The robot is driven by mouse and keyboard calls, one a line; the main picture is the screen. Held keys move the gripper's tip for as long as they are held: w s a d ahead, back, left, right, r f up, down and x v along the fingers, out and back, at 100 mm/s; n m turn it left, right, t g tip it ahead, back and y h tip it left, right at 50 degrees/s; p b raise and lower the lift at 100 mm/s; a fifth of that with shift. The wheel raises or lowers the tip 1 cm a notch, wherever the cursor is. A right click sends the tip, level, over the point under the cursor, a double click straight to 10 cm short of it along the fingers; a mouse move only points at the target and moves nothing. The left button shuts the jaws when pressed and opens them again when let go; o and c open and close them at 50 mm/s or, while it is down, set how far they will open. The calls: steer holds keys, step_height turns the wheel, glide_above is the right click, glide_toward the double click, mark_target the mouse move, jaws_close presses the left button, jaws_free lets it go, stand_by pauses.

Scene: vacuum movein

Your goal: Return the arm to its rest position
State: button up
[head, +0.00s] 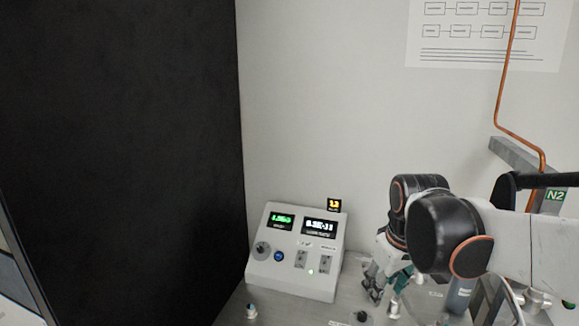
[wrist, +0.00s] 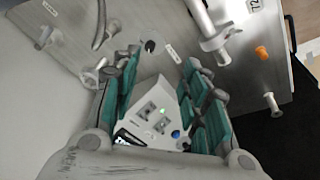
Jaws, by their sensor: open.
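My gripper (wrist: 158,100) is open in the wrist view. Its two teal-padded fingers stand apart and nothing is held between them. The white control box (wrist: 158,112) shows in the gap between the fingers, beyond them. In the head view my gripper (head: 385,285) hangs at the lower right, partly hidden by my arm, to the right of the control box (head: 295,250). The box has two lit displays, a knob, a blue button, switches and a green light. I cannot tell how far my fingers are from the box.
A large black panel (head: 120,150) fills the left side. The bench top (wrist: 165,35) carries metal fittings, a pipe (wrist: 207,28) and an orange cap (wrist: 262,52). Wall space above the box is clear.

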steer(key=s+m+t, duration=0.4)
steer(key=s, duration=0.9)
steer(key=shift+s+f+m, duration=0.25)
steer(key=shift+f+m, duration=0.05)
